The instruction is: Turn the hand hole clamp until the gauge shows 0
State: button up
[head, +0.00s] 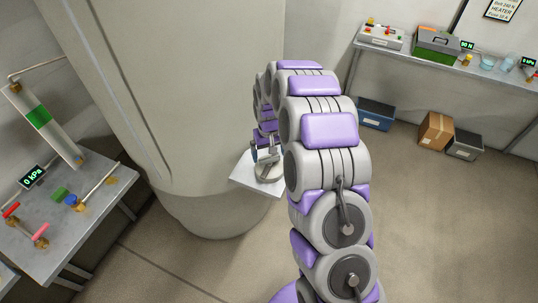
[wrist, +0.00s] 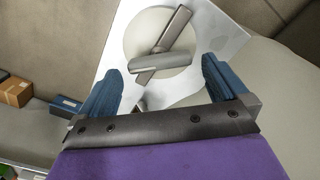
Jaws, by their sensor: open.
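The hand hole clamp shows in the wrist view as a grey crossed bar (wrist: 173,29) over a round pale disc (wrist: 143,30) on a white plate (wrist: 228,42). In the head view the disc (head: 271,174) and plate (head: 243,176) sit beside the big column, partly hidden by my arm. My gripper (wrist: 161,67) is open, with its two blue fingers on either side of the clamp's lower bar and no contact visible. It also shows small in the head view (head: 264,153). A display (head: 32,176) on the left table reads 0 kPa; another kPa display (head: 528,61) at far right is too small to read.
The large pale column (head: 215,80) stands right behind the clamp. A left table (head: 70,235) holds valves and a pipe. A back bench (head: 450,62) carries tools and boxes; a cardboard box (head: 436,130) and bins stand on the floor.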

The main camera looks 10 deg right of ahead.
aim_at(269, 157)
notch_tip(269, 157, up, 15)
jog(key=p, duration=0.2)
jog(key=shift+r, duration=0.1)
dwell(0.5)
jog(key=s+r+g, duration=0.1)
jog(key=s+r, duration=0.2)
jog(key=s, duration=1.8)
jog(key=s+r+m, duration=0.1)
jog(key=s+r, duration=0.3)
jog(key=s, duration=1.7)
jog(key=shift+s+g+b, duration=0.25)
jog(key=shift+g+b, duration=0.05)
jog(key=shift+g, duration=0.1)
